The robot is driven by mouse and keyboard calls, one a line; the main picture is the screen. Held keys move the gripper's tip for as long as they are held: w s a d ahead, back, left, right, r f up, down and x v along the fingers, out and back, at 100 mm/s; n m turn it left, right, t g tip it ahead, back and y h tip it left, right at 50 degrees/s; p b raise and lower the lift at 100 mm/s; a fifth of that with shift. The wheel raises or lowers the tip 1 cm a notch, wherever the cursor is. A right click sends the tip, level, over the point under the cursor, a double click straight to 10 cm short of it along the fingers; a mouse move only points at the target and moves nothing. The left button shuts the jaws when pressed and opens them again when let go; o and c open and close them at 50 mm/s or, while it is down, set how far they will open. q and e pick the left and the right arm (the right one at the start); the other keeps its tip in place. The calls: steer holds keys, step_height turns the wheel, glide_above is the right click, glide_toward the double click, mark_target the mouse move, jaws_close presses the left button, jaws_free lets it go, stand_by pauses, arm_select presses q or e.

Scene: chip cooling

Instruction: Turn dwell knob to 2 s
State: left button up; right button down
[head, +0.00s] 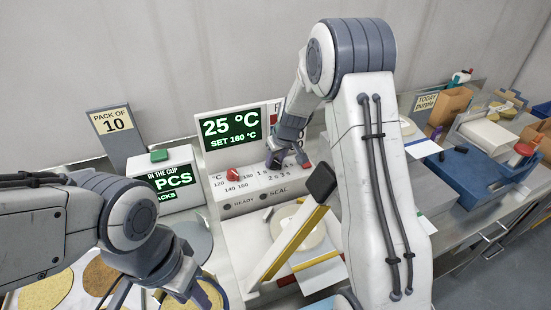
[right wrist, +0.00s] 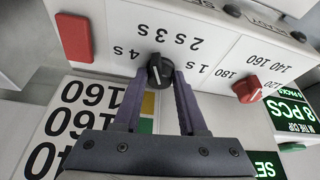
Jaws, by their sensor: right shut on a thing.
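The black dwell knob (right wrist: 160,72) sits on the white front panel (right wrist: 200,50) of the sealer, with upside-down labels 1 s, 2 s, 3 s and 4 s around it. My right gripper (right wrist: 160,84) is shut on this knob, one purple finger on each side. A pale mark shows on the knob, but I cannot tell exactly which number it points at. In the head view my right gripper (head: 288,158) is at the panel and hides the knob. My left gripper (head: 170,296) is low at the bottom left, partly cut off, its jaws unclear.
A red temperature knob (head: 233,174) is left of the dwell knob. The display (head: 232,127) reads 25 °C, SET 160 °C. A red block (right wrist: 75,37) is on the panel's other side. A yellow-edged lever (head: 295,240) stands in front.

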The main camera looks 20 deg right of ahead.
steer(key=shift+a+r+m+p, duration=0.1)
steer(key=shift+r+m+p, duration=0.15)
steer(key=shift+m+p, duration=0.65)
steer(key=shift+f+h+p, duration=0.15)
steer(key=shift+h+p, duration=0.35)
steer(key=shift+p, duration=0.1)
steer(key=shift+f+m+b, duration=0.15)
steer(key=shift+m+b, duration=0.15)
steer(key=shift+m, duration=0.3)
steer(key=m+h+b, duration=0.1)
steer(key=m+b, duration=0.1)
steer(key=b, duration=0.3)
steer(key=m+h+b, duration=0.1)
steer(key=m+b, duration=0.1)
steer(key=b, duration=0.2)
steer(key=shift+a+f+m+g+b, duration=0.2)
steer(key=shift+m+g+b, duration=0.1)
steer(key=shift+b, duration=0.05)
steer(key=shift+r+m+g+h+b, duration=0.25)
steer(key=shift+m+g+h+b, duration=0.05)
steer(key=shift+m+b, duration=0.75)
steer(key=shift+c, duration=2.3)
jaws_free()
steer(key=shift+r, duration=0.1)
